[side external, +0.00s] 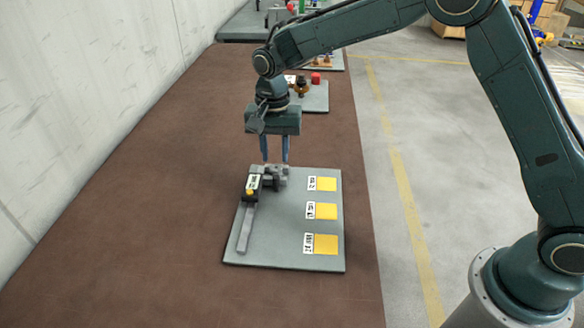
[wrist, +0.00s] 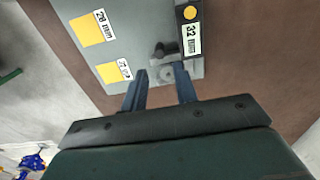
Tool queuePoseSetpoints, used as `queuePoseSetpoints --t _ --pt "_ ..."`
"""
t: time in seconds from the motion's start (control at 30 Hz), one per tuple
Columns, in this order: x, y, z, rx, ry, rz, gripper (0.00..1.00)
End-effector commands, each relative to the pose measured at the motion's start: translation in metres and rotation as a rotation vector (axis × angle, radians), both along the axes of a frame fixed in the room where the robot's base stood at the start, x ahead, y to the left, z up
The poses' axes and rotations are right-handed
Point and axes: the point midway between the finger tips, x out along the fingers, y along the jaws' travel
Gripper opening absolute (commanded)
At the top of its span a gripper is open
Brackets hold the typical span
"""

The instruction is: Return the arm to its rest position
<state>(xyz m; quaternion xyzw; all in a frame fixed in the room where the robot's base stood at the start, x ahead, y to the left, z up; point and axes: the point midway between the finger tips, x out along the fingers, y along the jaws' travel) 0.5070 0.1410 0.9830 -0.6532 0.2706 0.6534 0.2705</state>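My gripper (side external: 275,162) points straight down above the far left part of a grey board (side external: 285,240) on the brown bench.
A black block with a "32 mm" label (wrist: 191,35) and a grey bar (side external: 246,228) lie beside the jack. Yellow labelled squares (side external: 326,244) line the board's right side. Another board with a red piece (side external: 316,78) stands behind. A pale wall (side external: 80,90) bounds the left.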

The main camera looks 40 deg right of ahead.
Motion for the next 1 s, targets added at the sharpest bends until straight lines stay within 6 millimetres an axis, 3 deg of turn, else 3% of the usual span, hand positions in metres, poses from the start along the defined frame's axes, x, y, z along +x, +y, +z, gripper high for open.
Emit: queuePoseSetpoints --t 0.47,0.77,1.0 --pt "-0.003 -0.003 0.009 0.002 -0.009 0.010 0.29" --pt "-0.026 -0.025 0.055 0.013 -0.062 0.091 0.29" --pt "-0.062 -0.050 0.102 0.014 -0.127 0.192 0.29"
